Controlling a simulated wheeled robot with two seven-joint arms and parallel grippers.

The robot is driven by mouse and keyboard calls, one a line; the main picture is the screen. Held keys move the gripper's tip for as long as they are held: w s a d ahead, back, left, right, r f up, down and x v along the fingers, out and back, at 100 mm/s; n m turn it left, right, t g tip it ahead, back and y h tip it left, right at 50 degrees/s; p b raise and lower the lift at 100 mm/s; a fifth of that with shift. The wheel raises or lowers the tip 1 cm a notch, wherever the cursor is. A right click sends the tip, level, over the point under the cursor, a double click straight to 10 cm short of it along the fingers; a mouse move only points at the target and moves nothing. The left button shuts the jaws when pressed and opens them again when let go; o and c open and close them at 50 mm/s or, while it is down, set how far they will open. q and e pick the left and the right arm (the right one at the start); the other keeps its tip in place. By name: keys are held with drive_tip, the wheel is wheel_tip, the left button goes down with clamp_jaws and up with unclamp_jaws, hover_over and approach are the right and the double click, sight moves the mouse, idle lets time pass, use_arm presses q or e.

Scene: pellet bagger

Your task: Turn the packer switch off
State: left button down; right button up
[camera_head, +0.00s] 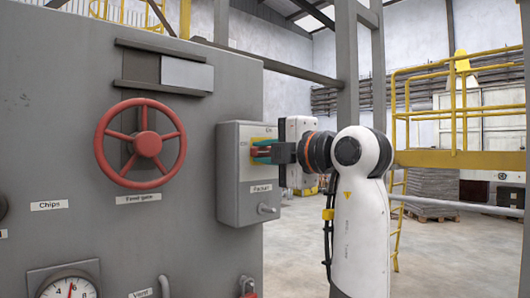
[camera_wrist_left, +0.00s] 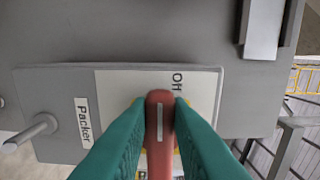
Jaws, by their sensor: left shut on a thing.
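The packer switch is a red handle (camera_wrist_left: 159,125) on a pale plate with a yellow part, on the grey packer box (camera_head: 237,206). The box is on the side of the large grey machine. My left gripper (camera_head: 263,152) is at the front of this box. In the left wrist view its green fingers (camera_wrist_left: 160,118) are shut on the handle, one on each side. The handle's far end lies close beside the word "Off" (camera_wrist_left: 177,82). The handle's lower part is hidden or cut off. A "Packer" label (camera_wrist_left: 82,122) is on the box. My right gripper is not in view.
A red handwheel (camera_head: 148,143) and a gauge (camera_head: 69,287) are on the machine panel (camera_head: 50,130) to the left. A small lever (camera_head: 267,209) sticks out of the packer box below the switch. Yellow railings (camera_head: 453,110) stand at the right; open floor lies between.

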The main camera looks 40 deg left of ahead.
use_arm(q)
drive_tip(key=shift+w, duration=0.1)
drive_tip(key=c, duration=1.6)
unclamp_jaws()
drive_tip(key=shift+o, duration=1.4)
drive_tip(key=shift+w, duration=0.1)
drive_tip(key=shift+w+f, duration=0.1)
drive_tip(key=shift+w, duration=0.05)
drive_tip(key=shift+d, duration=0.1)
drive_tip(key=s+d+b, duration=0.1)
drive_tip(key=d+b, duration=0.1)
drive_tip(key=d, duration=0.9)
drive_tip(key=shift+d, duration=0.4)
